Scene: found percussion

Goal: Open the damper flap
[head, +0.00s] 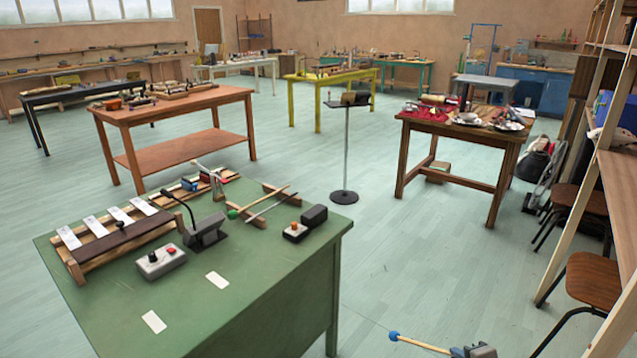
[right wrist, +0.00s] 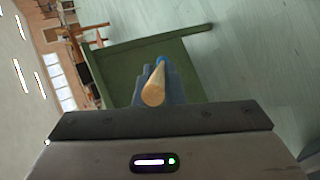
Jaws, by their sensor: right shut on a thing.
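A long dark brown board (head: 126,237), which looks like the damper flap, lies flat across the lower part of several pale metal bars (head: 94,226). The bars sit on a wooden frame (head: 76,270) at the left of the green table. My right gripper (head: 472,351) is at the bottom right of the head view, off the table's right side and far from the flap. It is shut on a mallet (head: 425,345) with a blue head and a wooden stick. The right wrist view shows the mallet (right wrist: 153,88) pointing away between the fingers. My left gripper is not in view.
On the green table (head: 230,310) stand a grey device with a curved dark rod (head: 206,232), a red-button box (head: 160,260), an orange-button box (head: 296,232) and a green-headed mallet (head: 258,203) on wooden rests. The table's front is clear except for two white cards.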

